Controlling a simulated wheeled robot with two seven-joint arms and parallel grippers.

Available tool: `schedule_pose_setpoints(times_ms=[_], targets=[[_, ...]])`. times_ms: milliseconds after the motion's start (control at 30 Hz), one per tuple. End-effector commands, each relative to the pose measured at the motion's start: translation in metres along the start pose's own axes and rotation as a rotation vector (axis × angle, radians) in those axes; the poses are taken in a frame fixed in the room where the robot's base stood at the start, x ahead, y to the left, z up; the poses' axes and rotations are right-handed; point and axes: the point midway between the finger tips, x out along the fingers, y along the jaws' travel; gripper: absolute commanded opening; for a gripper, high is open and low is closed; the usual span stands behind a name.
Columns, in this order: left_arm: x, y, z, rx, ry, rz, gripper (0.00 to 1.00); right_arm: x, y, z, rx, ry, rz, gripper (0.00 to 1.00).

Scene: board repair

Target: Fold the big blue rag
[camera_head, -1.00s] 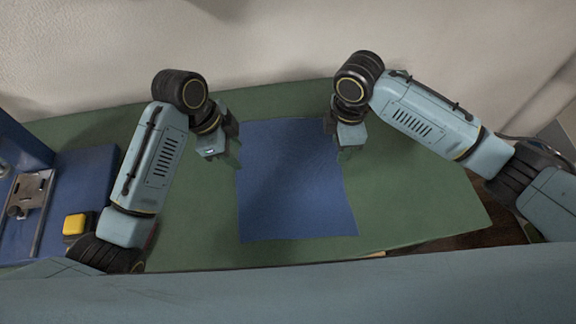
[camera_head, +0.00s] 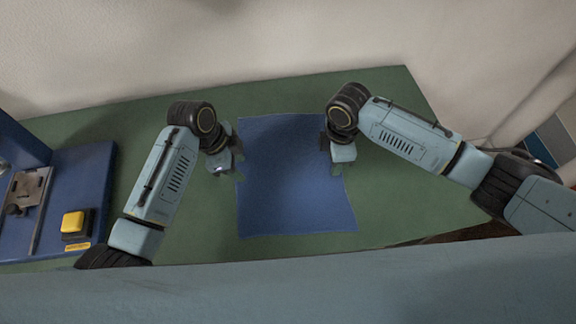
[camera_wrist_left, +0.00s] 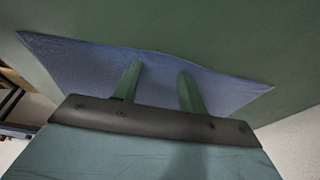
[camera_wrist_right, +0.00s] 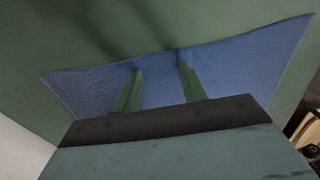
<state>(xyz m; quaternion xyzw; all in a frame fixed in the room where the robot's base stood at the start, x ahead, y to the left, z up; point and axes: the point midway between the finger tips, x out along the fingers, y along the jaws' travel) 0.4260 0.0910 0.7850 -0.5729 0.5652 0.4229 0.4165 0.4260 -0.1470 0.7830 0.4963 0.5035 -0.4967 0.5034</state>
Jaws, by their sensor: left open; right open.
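The big blue rag (camera_head: 292,190) lies spread flat and unfolded on the green table, roughly rectangular. My left gripper (camera_head: 238,172) is at its left edge, in the upper half. My right gripper (camera_head: 335,170) is at its right edge, at about the same height. In the left wrist view the two green fingers (camera_wrist_left: 157,85) stand apart over the rag (camera_wrist_left: 90,65), with nothing between them but cloth behind. In the right wrist view the fingers (camera_wrist_right: 158,85) are also apart, with the rag (camera_wrist_right: 235,70) behind them. Whether the fingertips touch the cloth is unclear.
The green table (camera_head: 400,200) is clear to the right of the rag and behind it. At the left stands a blue fixture (camera_head: 95,175) with a metal clamp (camera_head: 28,190) and a yellow button (camera_head: 75,222). A pale wall (camera_head: 250,40) rises behind the table.

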Motion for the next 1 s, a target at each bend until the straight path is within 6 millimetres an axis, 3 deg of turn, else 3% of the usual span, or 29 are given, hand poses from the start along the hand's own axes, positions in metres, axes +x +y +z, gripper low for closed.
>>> schedule_pose_setpoints(times_ms=[167,800,1000], targets=[[0.0033,0.0001,0.0009,0.0,0.0,0.0,0.42,0.0034,0.0001,-0.0001,0.0,0.0,0.0,0.42],[0.0023,0.0005,0.0008,0.0,-0.001,0.002,0.01,0.0021,-0.0001,0.0001,0.0,0.0,0.0,0.01],[0.0024,0.0005,0.001,0.0,-0.001,0.002,0.0,0.0021,-0.0001,0.0002,0.0,-0.001,0.0,0.0]])
